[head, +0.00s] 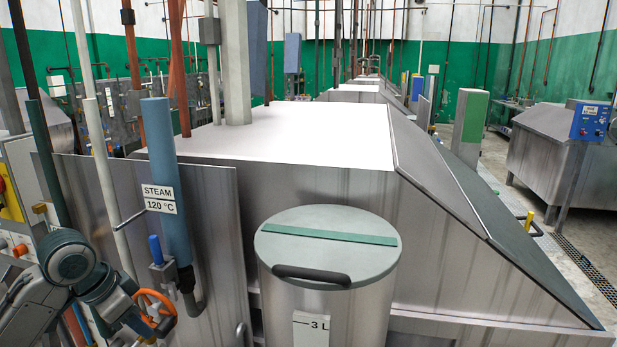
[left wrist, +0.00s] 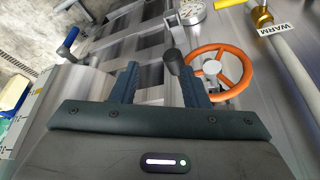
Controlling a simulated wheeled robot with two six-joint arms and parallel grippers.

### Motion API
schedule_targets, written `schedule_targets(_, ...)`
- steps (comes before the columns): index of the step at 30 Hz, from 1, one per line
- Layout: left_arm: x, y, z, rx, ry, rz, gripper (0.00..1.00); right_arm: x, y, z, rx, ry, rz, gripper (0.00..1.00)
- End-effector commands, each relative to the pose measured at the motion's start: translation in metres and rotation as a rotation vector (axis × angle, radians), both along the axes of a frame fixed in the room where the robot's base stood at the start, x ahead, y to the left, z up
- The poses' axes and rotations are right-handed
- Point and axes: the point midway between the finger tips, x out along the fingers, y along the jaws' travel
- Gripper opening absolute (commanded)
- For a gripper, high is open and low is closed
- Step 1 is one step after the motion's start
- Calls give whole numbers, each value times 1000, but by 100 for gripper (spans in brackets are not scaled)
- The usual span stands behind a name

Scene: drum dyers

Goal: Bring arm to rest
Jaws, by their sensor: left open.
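My left arm enters at the lower left of the head view, beside an orange handwheel (head: 155,310). My left gripper (left wrist: 160,84) shows in the left wrist view with its two dark blue fingers apart. No object is clamped between them. The orange handwheel (left wrist: 240,72) is just right of the fingers in that view. A dark rounded knob (left wrist: 177,62) on a stem shows beyond the right fingertip; I cannot tell whether they touch. My right gripper is in neither view.
A blue steam pipe (head: 168,190) stands before a metal panel (head: 215,240). A lidded steel drum (head: 325,235) is in front centre, with a large steel machine (head: 330,175) behind. A gauge (left wrist: 192,12) and a pale pipe (left wrist: 285,60) are near the left gripper. Floor shows at right.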

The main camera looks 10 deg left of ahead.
Motion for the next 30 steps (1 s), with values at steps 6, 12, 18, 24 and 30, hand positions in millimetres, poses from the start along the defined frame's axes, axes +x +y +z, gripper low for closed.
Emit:
schedule_targets(6, -29, -51, -105, -13, 9, 59, 41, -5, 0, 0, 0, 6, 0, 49)
schedule_targets(12, -83, -91, -182, -17, 3, 167, 41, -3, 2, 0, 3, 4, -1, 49)
schedule_targets(18, -143, -113, -224, 9, 1, 296, 41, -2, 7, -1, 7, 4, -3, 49)
schedule_targets(24, -185, -121, -240, 44, 6, 391, 41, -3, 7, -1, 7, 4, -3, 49)
schedule_targets(30, -220, -122, -247, 84, 14, 468, 41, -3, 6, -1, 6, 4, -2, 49)
